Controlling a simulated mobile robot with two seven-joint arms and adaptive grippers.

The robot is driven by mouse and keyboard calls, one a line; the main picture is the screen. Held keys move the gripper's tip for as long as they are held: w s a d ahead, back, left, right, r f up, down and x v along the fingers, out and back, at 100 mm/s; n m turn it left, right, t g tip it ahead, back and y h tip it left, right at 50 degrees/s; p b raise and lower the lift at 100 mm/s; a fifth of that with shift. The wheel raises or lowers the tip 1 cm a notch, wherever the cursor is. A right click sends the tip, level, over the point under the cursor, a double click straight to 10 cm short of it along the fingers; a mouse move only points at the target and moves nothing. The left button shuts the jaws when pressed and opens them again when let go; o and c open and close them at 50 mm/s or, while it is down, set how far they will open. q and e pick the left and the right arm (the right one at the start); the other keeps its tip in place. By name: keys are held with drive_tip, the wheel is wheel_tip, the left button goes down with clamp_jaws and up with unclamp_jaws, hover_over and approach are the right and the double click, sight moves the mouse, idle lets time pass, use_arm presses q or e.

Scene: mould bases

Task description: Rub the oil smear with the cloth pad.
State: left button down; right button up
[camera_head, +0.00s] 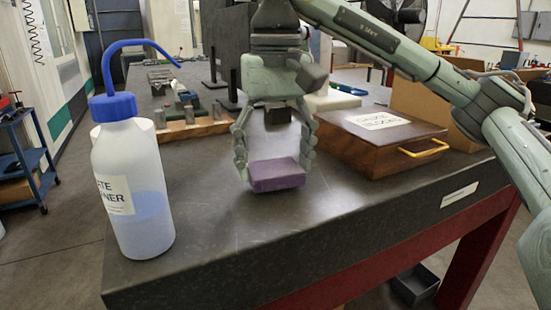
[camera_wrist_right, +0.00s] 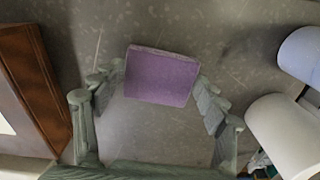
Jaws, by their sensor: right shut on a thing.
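My right gripper (camera_head: 274,172) is shut on the purple cloth pad (camera_head: 277,176), with one finger at each side of it. The pad is low over the dark worktop (camera_head: 215,235); I cannot tell whether it touches. In the right wrist view the pad (camera_wrist_right: 161,76) sits flat between the fingertips of the right gripper (camera_wrist_right: 160,85). No oil smear can be clearly made out in either view. A vague darker patch of worktop (camera_wrist_right: 238,42) lies right of the pad in the wrist view; it may be shadow. My left gripper is out of view.
A wash bottle (camera_head: 133,190) with a blue cap and bent spout stands left of the gripper, near the edge. A brown wooden box (camera_head: 385,142) with a yellow handle lies right. Metal parts on a wooden block (camera_head: 195,131) sit behind. The worktop's front is clear.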

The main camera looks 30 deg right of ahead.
drive_tip(key=shift+f+b, duration=0.55)
drive_tip(key=shift+f, duration=0.25)
drive_tip(key=shift+w+r+p, duration=0.15)
drive_tip(key=shift+w+p, duration=0.3)
drive_tip(key=shift+w, duration=0.3)
drive_tip(key=shift+w+d+p, duration=0.1)
drive_tip(key=shift+w+p, duration=0.2)
drive_tip(key=shift+w, duration=1.05)
drive_tip(key=shift+w+f, duration=0.2)
drive_tip(key=shift+w, duration=0.75)
drive_tip(key=shift+w+d, duration=0.15)
drive_tip(key=shift+w, duration=1.45)
drive_tip(key=shift+w+d, duration=0.1)
drive_tip(key=shift+w, duration=1.45)
drive_tip(key=shift+s, duration=0.15)
